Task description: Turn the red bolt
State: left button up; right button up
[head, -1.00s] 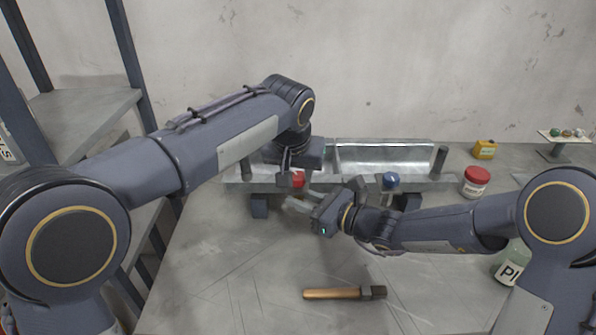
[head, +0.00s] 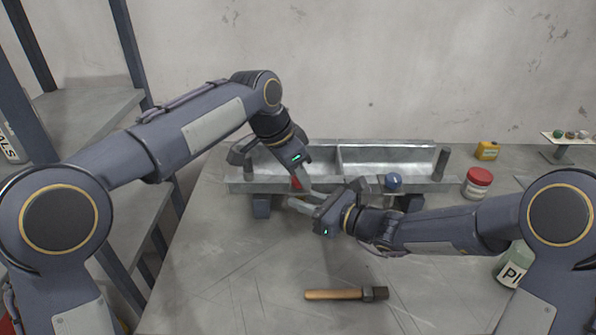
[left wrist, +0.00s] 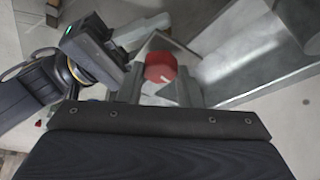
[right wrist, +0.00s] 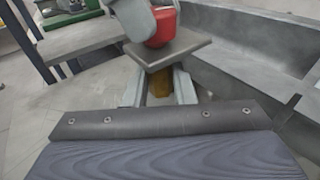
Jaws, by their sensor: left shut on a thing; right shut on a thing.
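The red bolt (head: 297,182) is at the front left of the grey metal trough (head: 395,160), partly hidden by my left gripper. My right gripper (right wrist: 158,90) is below that plate, shut on a yellowish-brown part (right wrist: 158,82). The right fingers (head: 300,203) also show in the head view.
A red-lidded jar (head: 477,183) and a yellow container (head: 487,150) stand at the right. The front table is mostly clear.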

pick_arm(q)
jog(key=shift+m+g, duration=0.3)
jog(key=shift+m, duration=0.2)
jog(key=o, duration=1)
jog(key=shift+c, duration=0.2)
jog(key=v, duration=1.2)
jog(key=shift+a, duration=0.1)
